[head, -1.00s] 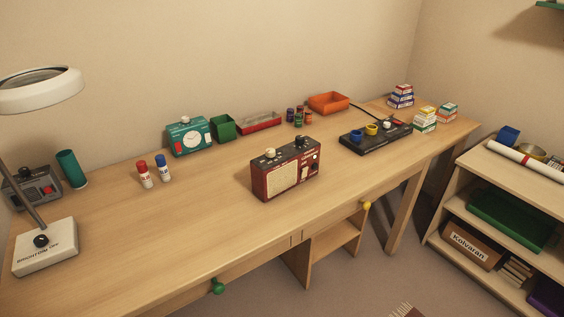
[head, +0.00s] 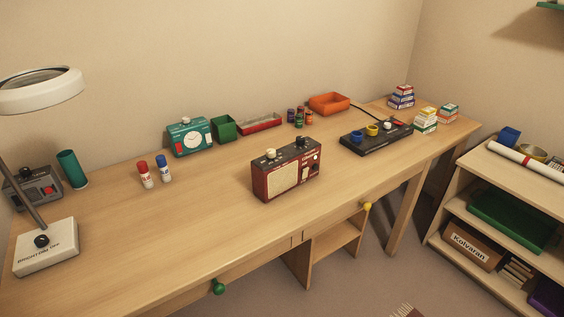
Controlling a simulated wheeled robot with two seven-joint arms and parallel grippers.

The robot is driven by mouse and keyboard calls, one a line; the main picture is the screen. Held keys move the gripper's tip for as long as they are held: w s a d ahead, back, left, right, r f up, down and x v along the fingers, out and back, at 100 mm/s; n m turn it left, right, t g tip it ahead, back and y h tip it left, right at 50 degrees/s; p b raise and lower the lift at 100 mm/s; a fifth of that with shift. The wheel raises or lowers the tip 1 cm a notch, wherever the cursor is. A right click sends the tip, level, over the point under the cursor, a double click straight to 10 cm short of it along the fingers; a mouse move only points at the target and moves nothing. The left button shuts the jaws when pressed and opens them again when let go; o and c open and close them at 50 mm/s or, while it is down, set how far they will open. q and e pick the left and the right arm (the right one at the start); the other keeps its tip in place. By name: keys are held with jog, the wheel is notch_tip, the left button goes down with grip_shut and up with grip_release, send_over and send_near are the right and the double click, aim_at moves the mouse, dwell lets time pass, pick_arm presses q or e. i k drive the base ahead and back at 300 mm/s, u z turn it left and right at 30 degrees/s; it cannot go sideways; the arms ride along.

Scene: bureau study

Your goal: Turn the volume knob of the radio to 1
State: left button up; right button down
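A dark red radio (head: 287,171) with a cream speaker grille stands upright near the middle of the wooden desk. A cream knob (head: 270,153) sits on its top at the left, and a smaller dark knob with a light part (head: 300,141) sits on top further right. Small light controls show on the right of its front. Which knob is the volume, and any number it points to, are too small to tell. Neither of my grippers is in view.
A black panel with coloured knobs (head: 377,138) lies to the right. Two glue bottles (head: 147,175) stand left. The desk in front of the radio is clear.

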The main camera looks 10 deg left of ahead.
aim_at(301, 140)
jog(key=z, duration=1.3)
jog(key=i, duration=2)
jog(key=u, duration=3.35)
